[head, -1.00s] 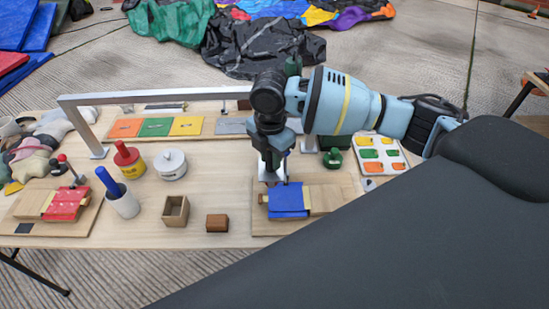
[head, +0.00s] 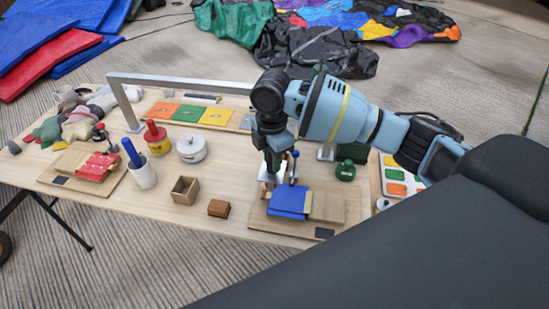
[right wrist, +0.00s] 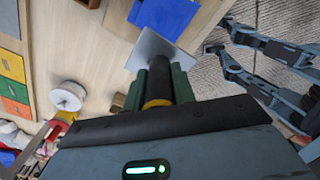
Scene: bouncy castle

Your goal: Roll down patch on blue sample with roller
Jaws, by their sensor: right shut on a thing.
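My right gripper (head: 272,172) points down over the left part of the blue sample's board and is shut on a tool. In the right wrist view the tool has a dark handle (right wrist: 160,75) with a yellow band and a pale, flat-looking metal end (right wrist: 153,45); I cannot tell whether it is a roller. The blue sample (head: 288,203) lies on a wooden board (head: 328,208); its blue sheet also shows in the right wrist view (right wrist: 165,15). The metal end is close to the sheet's left edge; contact is unclear. My left gripper is out of view.
A metal frame (head: 190,84) spans the back, with coloured cards (head: 188,113) beneath. A white cup with a blue handle (head: 143,174), a red-topped yellow pot (head: 157,140), a white pot (head: 191,149), wooden box (head: 185,189) and brown block (head: 218,208) stand left. A red sample (head: 97,166) lies farther left.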

